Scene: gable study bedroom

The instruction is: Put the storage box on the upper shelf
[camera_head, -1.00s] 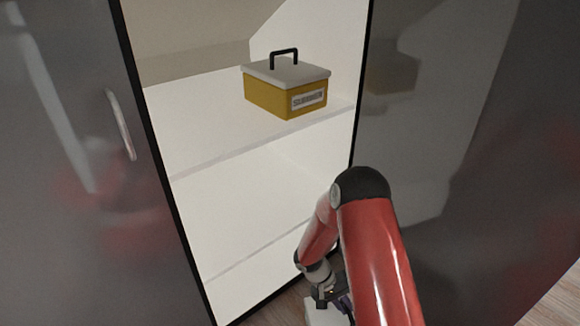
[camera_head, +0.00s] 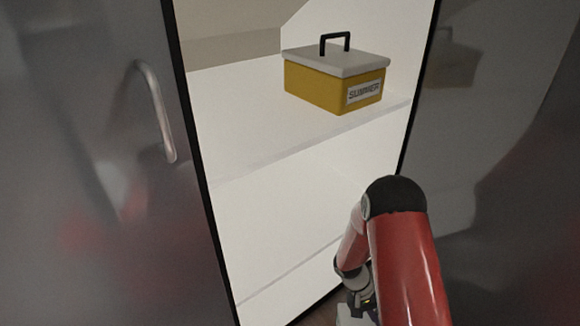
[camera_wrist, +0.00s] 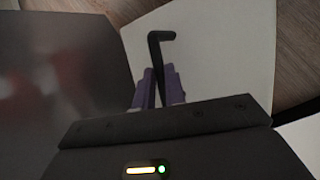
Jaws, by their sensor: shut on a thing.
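My gripper (camera_wrist: 158,82) has purple fingers shut on the black handle (camera_wrist: 160,40) of a box with a white lid (camera_wrist: 222,50). Only the lid shows in the wrist view; its sides and any label are hidden. In the head view the held box is low, mostly cut off by the bottom edge and my arm. A yellow storage box (camera_head: 310,88) with a white lid, black handle and "SUMMER" label stands upright on the upper shelf (camera_head: 235,125) of an open white cabinet, towards its right side. My gripper is well below that shelf.
A lower shelf (camera_head: 290,215) is empty. The upper shelf has free room left of the yellow box. A dark glossy door (camera_head: 90,160) with a metal handle (camera_head: 155,110) is on the left; another dark panel (camera_head: 490,150) is on the right. Wooden floor (camera_wrist: 295,35) shows beyond the lid.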

